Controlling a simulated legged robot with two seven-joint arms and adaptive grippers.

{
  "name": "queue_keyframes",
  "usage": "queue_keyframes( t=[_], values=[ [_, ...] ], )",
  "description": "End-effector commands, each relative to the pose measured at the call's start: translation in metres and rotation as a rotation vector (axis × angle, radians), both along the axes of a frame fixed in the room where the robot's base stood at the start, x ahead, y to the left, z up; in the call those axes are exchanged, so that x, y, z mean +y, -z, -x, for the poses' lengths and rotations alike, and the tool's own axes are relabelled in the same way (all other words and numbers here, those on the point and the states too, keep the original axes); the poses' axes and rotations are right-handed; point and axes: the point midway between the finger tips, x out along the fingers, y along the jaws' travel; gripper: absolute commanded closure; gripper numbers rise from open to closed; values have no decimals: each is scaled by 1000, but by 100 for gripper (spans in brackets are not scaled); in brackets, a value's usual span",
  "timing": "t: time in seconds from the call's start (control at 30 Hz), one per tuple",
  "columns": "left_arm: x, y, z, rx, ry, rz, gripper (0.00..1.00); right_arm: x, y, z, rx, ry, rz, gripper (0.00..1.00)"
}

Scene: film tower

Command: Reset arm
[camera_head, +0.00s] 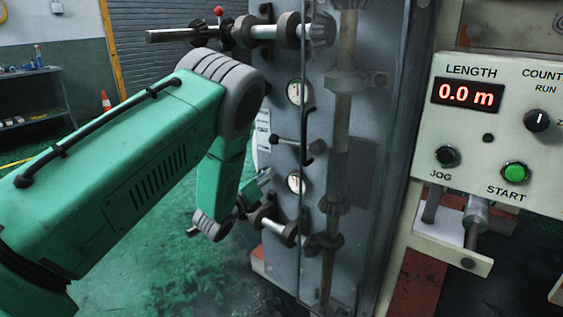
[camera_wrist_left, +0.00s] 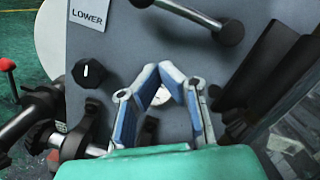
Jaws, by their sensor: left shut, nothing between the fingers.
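My left gripper (camera_head: 262,180) is low in front of the grey machine panel (camera_head: 280,140), partly hidden behind my own green arm in the head view. In the left wrist view the gripper (camera_wrist_left: 162,78) has its blue-padded fingers drawn together at the tips, with nothing held between them. A black knob (camera_wrist_left: 89,73) and a "LOWER" label (camera_wrist_left: 88,18) are on the panel to the left of the fingers. I cannot tell whether the fingers touch the panel. My right gripper is in neither view.
Shafts with rollers (camera_head: 290,28) and a small T-handle (camera_head: 289,142) jut from the panel. On the right, a control box (camera_head: 488,138) reads 0.0 m and has a green START button (camera_head: 515,172). Open green floor lies below.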

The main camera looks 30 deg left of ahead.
Motion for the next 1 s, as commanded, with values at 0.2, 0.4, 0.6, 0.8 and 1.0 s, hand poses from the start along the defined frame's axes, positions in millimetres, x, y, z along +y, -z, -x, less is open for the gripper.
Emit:
queue_keyframes(
  t=[0.2, 0.4, 0.6, 0.8, 1.0],
  values=[
    [-2, 1, 24, 1, -2, -4, 100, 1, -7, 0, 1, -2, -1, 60],
    [-8, -1, 28, 0, 0, -12, 100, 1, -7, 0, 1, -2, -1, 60],
    [-10, 16, 36, 80, -15, 128, 100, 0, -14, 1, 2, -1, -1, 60],
    [-31, 84, 91, 387, -167, 705, 100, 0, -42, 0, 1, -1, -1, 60],
    [-77, 142, 192, 657, -549, 1337, 100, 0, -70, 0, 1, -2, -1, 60]
  ],
)
